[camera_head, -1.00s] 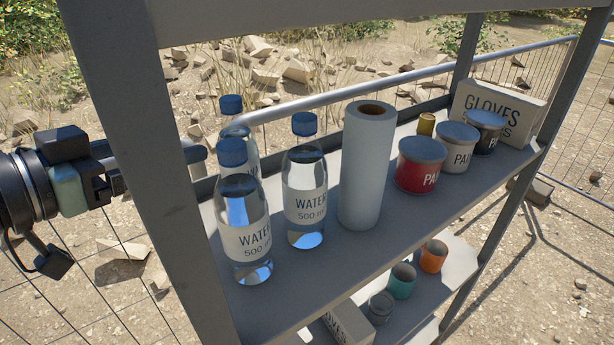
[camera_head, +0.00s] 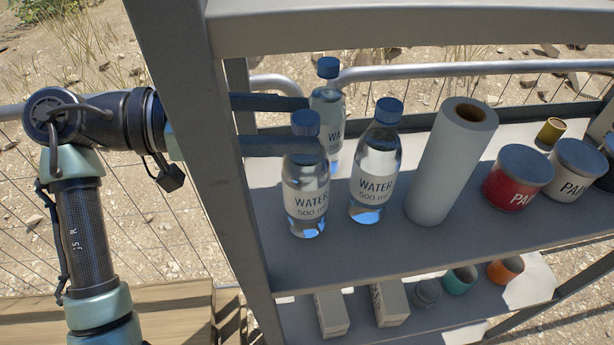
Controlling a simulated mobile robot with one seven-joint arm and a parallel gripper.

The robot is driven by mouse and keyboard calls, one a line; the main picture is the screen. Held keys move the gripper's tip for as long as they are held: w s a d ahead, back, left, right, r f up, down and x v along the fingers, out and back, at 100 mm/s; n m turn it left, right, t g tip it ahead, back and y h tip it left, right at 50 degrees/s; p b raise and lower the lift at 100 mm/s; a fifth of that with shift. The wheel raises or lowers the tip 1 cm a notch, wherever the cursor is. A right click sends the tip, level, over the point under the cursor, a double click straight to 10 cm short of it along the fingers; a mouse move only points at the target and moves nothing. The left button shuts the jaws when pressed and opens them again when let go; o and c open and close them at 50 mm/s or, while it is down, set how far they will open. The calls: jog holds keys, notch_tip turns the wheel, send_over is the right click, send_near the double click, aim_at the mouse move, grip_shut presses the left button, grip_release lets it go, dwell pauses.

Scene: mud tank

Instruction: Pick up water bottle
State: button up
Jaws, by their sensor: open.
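Three clear water bottles with blue caps stand upright at the left end of the upper shelf (camera_head: 400,255): a front-left bottle (camera_head: 305,195), a middle bottle (camera_head: 373,180) and a rear bottle (camera_head: 329,108). My gripper (camera_head: 313,124) reaches in from the left past the shelf post, its two dark fingers apart and pointing right. The far finger ends beside the rear bottle. The near finger crosses the view of the front-left bottle's top, just below its cap. The rear bottle's lower part is hidden behind the front-left one. Contact with either bottle cannot be told.
The shelf post (camera_head: 190,120) stands between my wrist and the bottles, with an upper crossbar above. A paper roll (camera_head: 450,165) and paint cans (camera_head: 518,178) stand to the right. Boxes and small cups fill the lower shelf. A metal rail runs behind.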

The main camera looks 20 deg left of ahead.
aim_at(317, 122)
jog(key=p+x, duration=0.3)
jog(key=x, duration=0.1)
jog(key=shift+w+d+r+p, duration=0.1)
jog(key=shift+w+d+p, duration=0.1)
jog(key=shift+d+p, duration=0.15)
jog(key=shift+w+d, duration=0.15)
grip_shut()
dwell(1.0)
